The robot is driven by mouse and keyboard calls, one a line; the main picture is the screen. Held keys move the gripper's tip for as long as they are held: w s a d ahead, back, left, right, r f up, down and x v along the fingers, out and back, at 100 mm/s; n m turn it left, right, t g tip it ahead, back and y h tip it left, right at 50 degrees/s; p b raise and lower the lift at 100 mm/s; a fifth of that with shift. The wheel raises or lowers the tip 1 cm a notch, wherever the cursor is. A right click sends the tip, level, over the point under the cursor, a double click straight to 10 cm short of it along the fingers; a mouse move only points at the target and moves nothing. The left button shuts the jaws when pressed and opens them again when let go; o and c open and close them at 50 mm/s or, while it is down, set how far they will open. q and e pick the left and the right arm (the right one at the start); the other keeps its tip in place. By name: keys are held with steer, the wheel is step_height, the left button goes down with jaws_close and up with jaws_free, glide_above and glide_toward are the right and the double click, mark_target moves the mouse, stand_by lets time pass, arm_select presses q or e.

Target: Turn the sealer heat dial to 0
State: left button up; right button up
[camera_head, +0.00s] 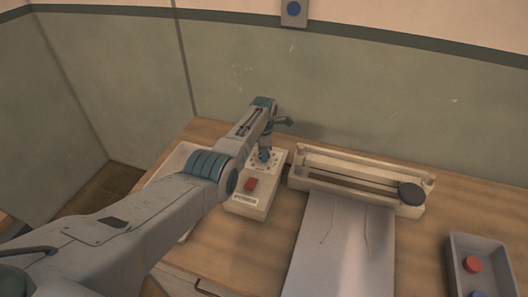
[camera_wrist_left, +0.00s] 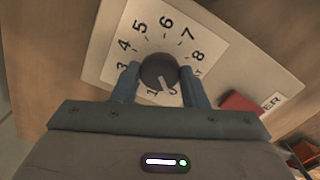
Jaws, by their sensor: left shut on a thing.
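The sealer's control box (camera_head: 246,206) is a cream box on the wooden table, under my left arm. The heat dial (camera_wrist_left: 159,71) is a dark round knob with a pale pointer line, on a white numbered scale (camera_wrist_left: 143,40). In the left wrist view the pointer is toward the lower edge, near the 1 and what looks like the 0; the exact setting is unclear. My left gripper (camera_head: 264,156) points down at the box, shut on the dial with a finger on each side. In the head view the gripper mostly hides the dial. My right gripper is not in view.
A red switch (camera_head: 250,184) sits on the box near the dial. The long sealer bar unit (camera_head: 360,178) with a black round knob (camera_head: 411,193) stands right of it, a pale sheet (camera_head: 335,250) before it. A grey tray (camera_head: 455,240) holds coloured discs. The wall is close behind.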

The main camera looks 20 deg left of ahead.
arm_select(q)
steer(key=shift+w+r, duration=0.15)
steer(key=o, duration=1)
steer(key=shift+c, duration=0.2)
steer(key=shift+r, duration=0.3)
step_height(320, 180, up, 10)
steer(key=b, duration=0.2)
